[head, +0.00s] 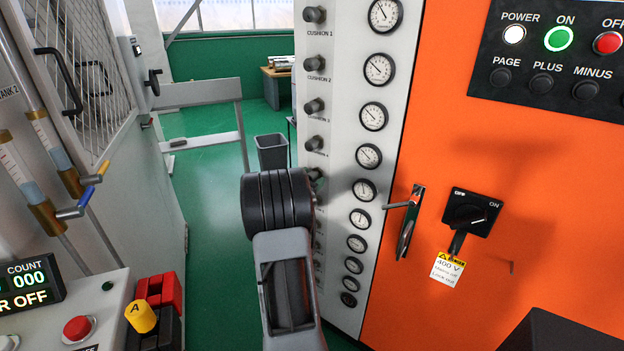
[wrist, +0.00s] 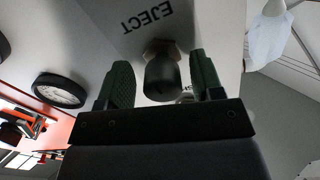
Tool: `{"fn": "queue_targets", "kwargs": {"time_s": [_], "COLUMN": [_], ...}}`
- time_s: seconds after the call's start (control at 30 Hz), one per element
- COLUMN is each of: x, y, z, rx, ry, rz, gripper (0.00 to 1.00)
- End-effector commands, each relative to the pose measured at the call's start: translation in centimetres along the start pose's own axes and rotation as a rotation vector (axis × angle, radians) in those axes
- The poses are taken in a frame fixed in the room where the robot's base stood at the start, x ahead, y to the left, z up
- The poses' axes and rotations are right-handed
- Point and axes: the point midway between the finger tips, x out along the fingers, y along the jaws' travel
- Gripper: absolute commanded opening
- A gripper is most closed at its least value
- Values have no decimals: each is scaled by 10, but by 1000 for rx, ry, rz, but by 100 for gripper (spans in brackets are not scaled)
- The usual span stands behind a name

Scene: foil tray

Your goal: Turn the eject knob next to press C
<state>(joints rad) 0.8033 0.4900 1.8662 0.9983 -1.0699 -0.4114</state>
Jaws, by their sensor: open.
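The eject knob (wrist: 161,82) is a dark round knob on a brass-coloured collar, below the upside-down word EJECT in the wrist view. My gripper (wrist: 159,60) is open. Its two dark green fingers stand either side of the knob, with a small gap visible on each side. In the head view my dark wrist and arm hide my fingers and the knob between them. No press C label can be read in either view.
A light panel (head: 338,85) carries a column of knobs, such as the Cushion 1 knob (head: 315,15), and round gauges. An orange cabinet (head: 500,170) with a switch handle (head: 472,215) stands right. A caged machine (head: 85,70) stands left. Green floor (head: 205,210) is free between them.

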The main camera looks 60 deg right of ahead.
Motion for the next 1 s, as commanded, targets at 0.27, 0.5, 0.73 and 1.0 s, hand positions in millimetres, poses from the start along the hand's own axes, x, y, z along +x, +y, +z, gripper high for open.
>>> {"fn": "queue_targets", "kwargs": {"time_s": [0.27,0.5,0.73,1.0], "x": [-6,-48,-94,-129], "y": [-1,-1,0,0], "z": [-1,-1,-1,-1], "rx": [1,2,2,1], "ry": [2,1,1,1], "rz": [-2,-5,-4,-2], "gripper": [60,60,60,60]}}
